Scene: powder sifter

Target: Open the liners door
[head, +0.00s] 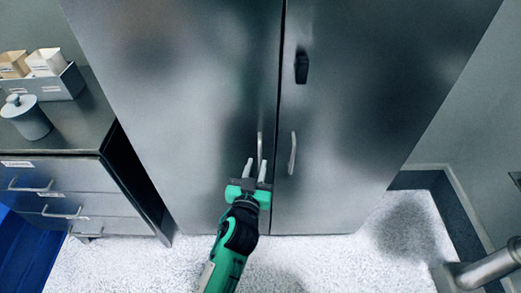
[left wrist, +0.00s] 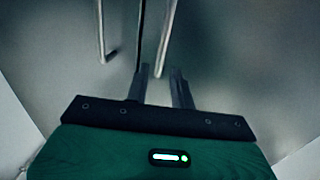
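A tall dark metal cabinet has two closed doors, a left door (head: 190,90) and a right door (head: 345,100), meeting at a vertical seam. I see no readable label saying which is the liners door. The left door's handle (head: 260,147) and the right door's handle (head: 292,153) are upright bars near the seam. My left gripper (head: 256,169) is open, its fingertips at the lower end of the left door's handle. In the left wrist view, one handle (left wrist: 167,38) ends between the open fingers (left wrist: 161,85); contact is unclear. My right gripper is out of view.
A black lock or latch (head: 301,67) sits high on the right door. A drawer unit (head: 70,135) stands at left, carrying a lidded grey pot (head: 27,117) and a tray of small boxes (head: 55,88). The pale speckled floor (head: 330,262) before the cabinet is clear.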

